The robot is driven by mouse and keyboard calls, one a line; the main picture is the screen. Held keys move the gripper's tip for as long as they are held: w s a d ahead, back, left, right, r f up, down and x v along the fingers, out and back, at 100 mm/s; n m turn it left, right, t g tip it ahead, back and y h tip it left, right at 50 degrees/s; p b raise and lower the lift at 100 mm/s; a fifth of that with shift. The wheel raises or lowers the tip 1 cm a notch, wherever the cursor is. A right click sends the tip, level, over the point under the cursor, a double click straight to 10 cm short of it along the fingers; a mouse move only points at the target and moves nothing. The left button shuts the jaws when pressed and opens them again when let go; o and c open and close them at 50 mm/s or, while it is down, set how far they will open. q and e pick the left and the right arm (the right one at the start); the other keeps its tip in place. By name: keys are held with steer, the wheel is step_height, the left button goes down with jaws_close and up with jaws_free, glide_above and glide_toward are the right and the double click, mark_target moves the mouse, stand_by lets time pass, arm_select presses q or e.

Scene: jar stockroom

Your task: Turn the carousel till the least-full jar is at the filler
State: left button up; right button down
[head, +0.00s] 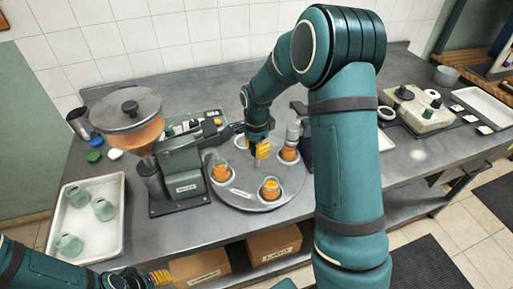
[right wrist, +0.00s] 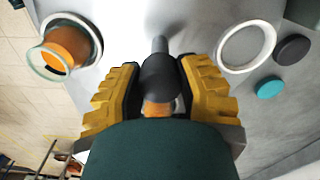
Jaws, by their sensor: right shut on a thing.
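The grey round carousel (head: 238,198) stands mid-table, partly hidden by my right arm. Glass jars with orange contents sit in its white rings: one at the left (head: 221,172), one at the front (head: 270,188) and one at the back right (head: 288,153). Their exact fill levels are hard to compare. The filler (head: 183,165), with an orange-filled hopper (head: 128,112), stands to the left. My right gripper (head: 262,152) is over the carousel, its yellow fingers shut around a dark knob (right wrist: 160,78) on a post. My left gripper (head: 160,277) is low at the front left, jaws unclear.
A white tray (head: 58,222) with several empty jars lies at the left. Coloured lids (head: 95,148) lie near the hopper. A pale device (head: 420,112) and another tray (head: 482,104) are at the right. In the right wrist view a white ring (right wrist: 221,52) looks empty.

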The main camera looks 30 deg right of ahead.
stand_by(0.5)
steer(key=c, duration=0.5)
jaws_free()
step_height(320, 180, up, 12)
steer(key=shift+f, duration=0.1)
steer(key=shift+s, duration=0.1)
stand_by(0.5)
